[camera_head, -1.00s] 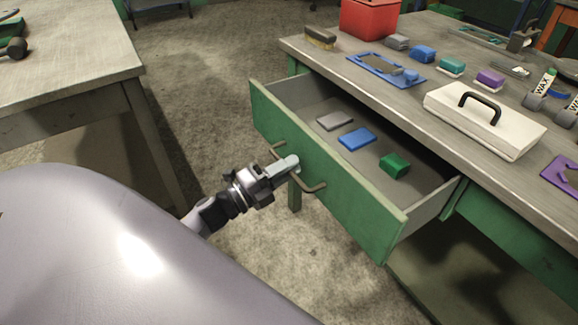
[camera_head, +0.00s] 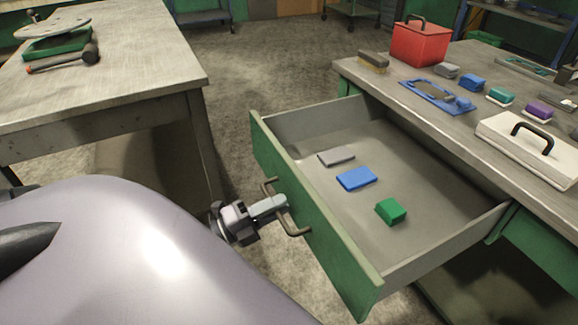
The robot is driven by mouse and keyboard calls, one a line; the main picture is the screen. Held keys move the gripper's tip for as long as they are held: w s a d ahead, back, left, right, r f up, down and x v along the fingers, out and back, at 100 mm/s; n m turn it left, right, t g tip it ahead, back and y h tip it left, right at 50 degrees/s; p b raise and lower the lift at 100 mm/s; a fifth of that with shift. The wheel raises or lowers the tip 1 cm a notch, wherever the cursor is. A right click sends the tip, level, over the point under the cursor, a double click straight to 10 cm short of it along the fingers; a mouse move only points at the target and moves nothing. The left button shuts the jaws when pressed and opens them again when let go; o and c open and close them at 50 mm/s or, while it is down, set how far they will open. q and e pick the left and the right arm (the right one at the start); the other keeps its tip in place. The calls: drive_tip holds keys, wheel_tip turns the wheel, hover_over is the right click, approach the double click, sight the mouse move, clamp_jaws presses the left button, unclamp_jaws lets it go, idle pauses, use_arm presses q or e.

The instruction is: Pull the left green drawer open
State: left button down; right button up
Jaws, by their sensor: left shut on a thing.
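The green drawer (camera_head: 325,243) stands pulled well out from under the workbench, its grey floor showing. Inside the drawer lie a grey flat block (camera_head: 337,157), a blue block (camera_head: 357,178) and a green block (camera_head: 391,211), apart from each other. My right gripper is not in view.
The workbench top (camera_head: 400,118) holds a red box (camera_head: 420,44), a brush (camera_head: 373,62), a blue tray (camera_head: 436,97), several small blocks and a white case (camera_head: 530,147). Another table (camera_head: 110,88) with a hammer (camera_head: 70,61) stands left. Bare floor lies between them.

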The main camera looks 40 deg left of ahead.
use_arm(q)
drive_tip(key=shift+s+a, duration=0.2)
drive_tip(key=shift+s, duration=0.35)
drive_tip(key=c, duration=1.3)
unclamp_jaws()
drive_tip(key=v, duration=0.7)
